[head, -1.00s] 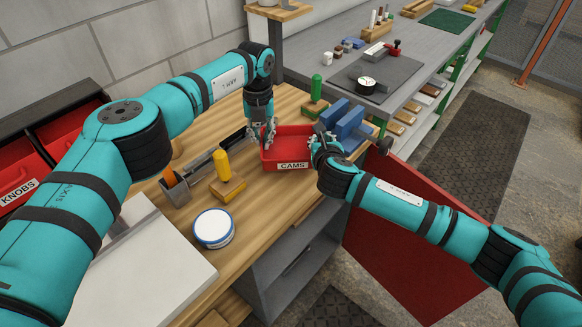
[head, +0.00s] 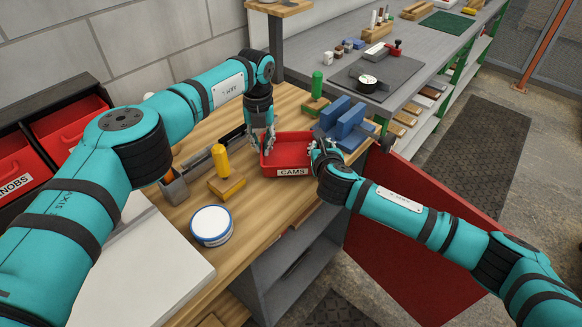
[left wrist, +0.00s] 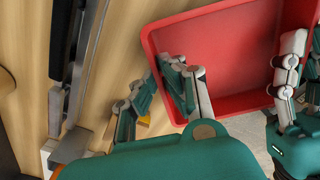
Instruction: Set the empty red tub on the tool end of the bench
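The red tub (head: 291,151), labelled CAMS, is low over or on the front part of the wooden bench; I cannot tell whether its base touches. Its inside looks empty, and it also shows in the left wrist view (left wrist: 225,50). My left gripper (head: 265,144) is at its left wall, one finger inside and one outside, closed on the wall. It also shows in the left wrist view (left wrist: 160,82). My right gripper (head: 322,150) is at the right wall and seems closed on it; its fingertips are partly hidden.
A green-handled tool (head: 317,83) stands behind. A red panel (head: 400,250) is beside the bench front.

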